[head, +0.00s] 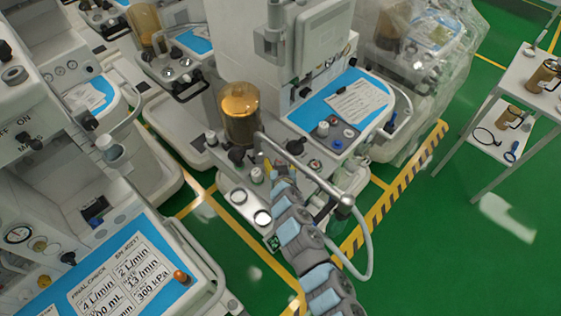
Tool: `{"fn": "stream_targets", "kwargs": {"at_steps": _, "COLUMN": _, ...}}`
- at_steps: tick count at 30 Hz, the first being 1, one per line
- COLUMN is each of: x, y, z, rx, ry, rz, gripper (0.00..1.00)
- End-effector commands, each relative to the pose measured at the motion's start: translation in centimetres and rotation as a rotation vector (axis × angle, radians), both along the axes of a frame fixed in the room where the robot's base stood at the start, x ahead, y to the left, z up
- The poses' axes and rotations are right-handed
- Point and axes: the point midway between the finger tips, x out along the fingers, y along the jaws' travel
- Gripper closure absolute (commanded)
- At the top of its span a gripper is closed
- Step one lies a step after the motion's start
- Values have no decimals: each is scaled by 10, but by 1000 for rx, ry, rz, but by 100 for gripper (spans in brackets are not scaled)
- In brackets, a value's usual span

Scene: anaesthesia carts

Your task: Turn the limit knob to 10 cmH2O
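My arm reaches up from the bottom of the head view to the middle anaesthesia cart (320,105). My gripper (268,168) is at the cart's front, below and right of the amber canister (240,115). It is small and partly hidden by my own arm, so its opening does not show. A pale knob (257,175) sits just left of my gripper; I cannot tell whether they touch. A black knob (236,155) is farther left, below the canister. No limit marking or cmH2O scale is readable, so I cannot tell which one is the limit knob.
A metal bar (310,170) with a hanging grey hose (368,250) runs close beside my arm. Another cart with a blue label panel (115,265) stands at left. A white table (520,85) is at right; green floor between is open.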

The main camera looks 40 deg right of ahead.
Motion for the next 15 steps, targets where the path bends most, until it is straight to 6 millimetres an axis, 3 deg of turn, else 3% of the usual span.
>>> {"fn": "stream_targets", "kwargs": {"at_steps": 15, "x": -8, "y": 5, "z": 5, "rx": -3, "ry": -1, "rz": 1, "gripper": 25}}
